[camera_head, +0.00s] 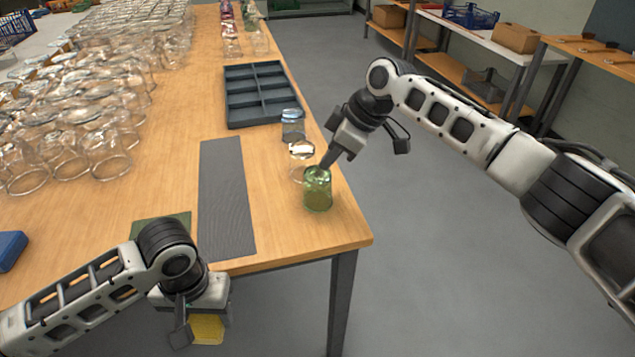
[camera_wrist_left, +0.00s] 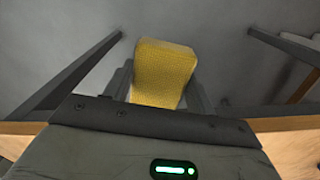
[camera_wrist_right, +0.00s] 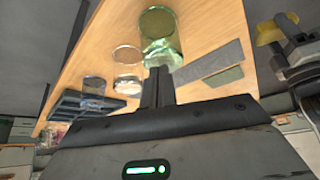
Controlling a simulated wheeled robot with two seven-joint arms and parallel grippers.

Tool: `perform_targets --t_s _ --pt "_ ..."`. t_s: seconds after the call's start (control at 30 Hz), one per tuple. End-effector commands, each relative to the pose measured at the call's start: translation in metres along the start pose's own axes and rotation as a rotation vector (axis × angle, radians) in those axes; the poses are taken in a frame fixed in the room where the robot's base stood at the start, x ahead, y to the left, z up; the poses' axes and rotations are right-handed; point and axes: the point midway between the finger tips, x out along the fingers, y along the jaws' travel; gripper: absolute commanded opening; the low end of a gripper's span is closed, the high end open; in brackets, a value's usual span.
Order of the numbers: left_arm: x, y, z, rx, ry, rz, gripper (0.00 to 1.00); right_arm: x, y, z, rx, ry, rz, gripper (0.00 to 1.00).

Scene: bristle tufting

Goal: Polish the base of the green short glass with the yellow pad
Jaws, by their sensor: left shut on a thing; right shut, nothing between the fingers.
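The green short glass (camera_head: 317,195) stands near the right edge of the wooden table; it also shows in the right wrist view (camera_wrist_right: 161,48). I cannot tell which end of it is up. My right gripper (camera_head: 323,166) is shut and empty, its fingertips at the upper end of the green glass. In the right wrist view the closed fingers (camera_wrist_right: 157,72) overlap the glass's near end; contact is unclear. My left gripper (camera_head: 203,309) is shut on the yellow pad (camera_head: 207,330), beyond the table's front edge. The pad (camera_wrist_left: 163,72) fills the space between the fingers in the left wrist view.
A clear glass (camera_head: 298,174) and a bluish glass (camera_head: 292,128) stand behind the green one. A grey mat (camera_head: 228,200), a green mat (camera_head: 165,221) and a dark divided tray (camera_head: 257,117) lie left of them. Many clear glasses (camera_head: 108,152) crowd the table's left side.

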Motion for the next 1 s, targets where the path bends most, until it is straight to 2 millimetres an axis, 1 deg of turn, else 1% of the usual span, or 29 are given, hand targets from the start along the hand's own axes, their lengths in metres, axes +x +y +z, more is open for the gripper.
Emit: perform_targets --t_s 0.27,0.7,0.87,1.0 --pt "0.001 0.000 0.000 0.000 0.000 0.000 0.37 0.001 0.000 0.001 0.000 0.000 0.000 0.00" --pt "0.005 0.000 0.000 0.000 0.000 0.000 0.37 0.009 0.000 0.005 0.000 0.000 0.000 0.00" --pt "0.001 0.000 0.000 0.000 0.000 0.000 0.37 0.006 0.000 0.003 0.000 0.000 0.000 0.00" --pt "-0.008 0.000 0.000 0.000 0.000 0.000 0.37 -0.003 0.000 -0.002 0.000 0.000 0.000 0.00"
